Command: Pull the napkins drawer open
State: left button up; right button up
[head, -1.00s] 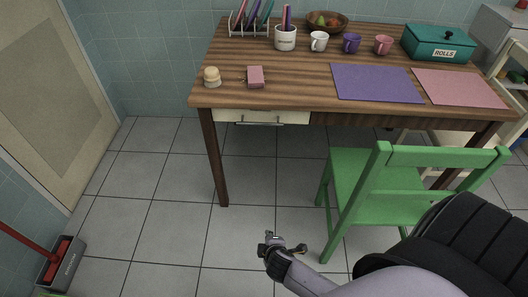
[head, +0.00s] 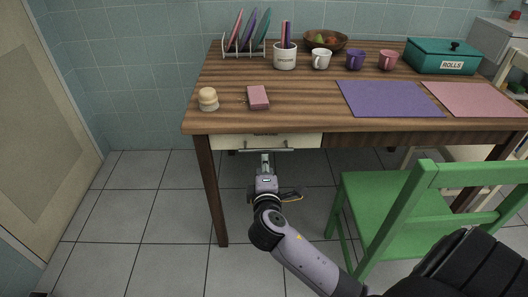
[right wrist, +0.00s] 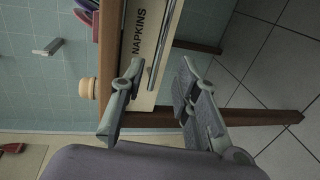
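The napkins drawer (head: 228,142) is a cream front under the left part of the wooden table, with a bar handle (head: 285,150) along it. It looks shut, flush under the tabletop. In the right wrist view the drawer front (right wrist: 150,30) carries the label NAPKINS and the metal handle (right wrist: 162,45) shows beside the lettering. My right gripper (head: 265,160) is just in front of the handle. In the right wrist view it (right wrist: 161,75) is open, with one finger on each side of the handle bar; I cannot tell if either touches it. My left gripper is not in view.
A green chair (head: 425,180) stands right of my right arm. The table's front left leg (head: 211,190) is left of it. A pink box (head: 258,97) and a round-topped shaker (head: 208,99) sit on the tabletop above the drawer. The floor at left is clear.

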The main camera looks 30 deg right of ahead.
aim_at(264, 150)
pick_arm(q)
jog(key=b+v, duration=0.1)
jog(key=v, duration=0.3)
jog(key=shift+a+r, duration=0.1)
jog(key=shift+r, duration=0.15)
pick_arm(e)
jog(key=x, duration=1)
jog(key=shift+f, duration=0.1)
grip_shut()
jog(key=shift+s, duration=0.1)
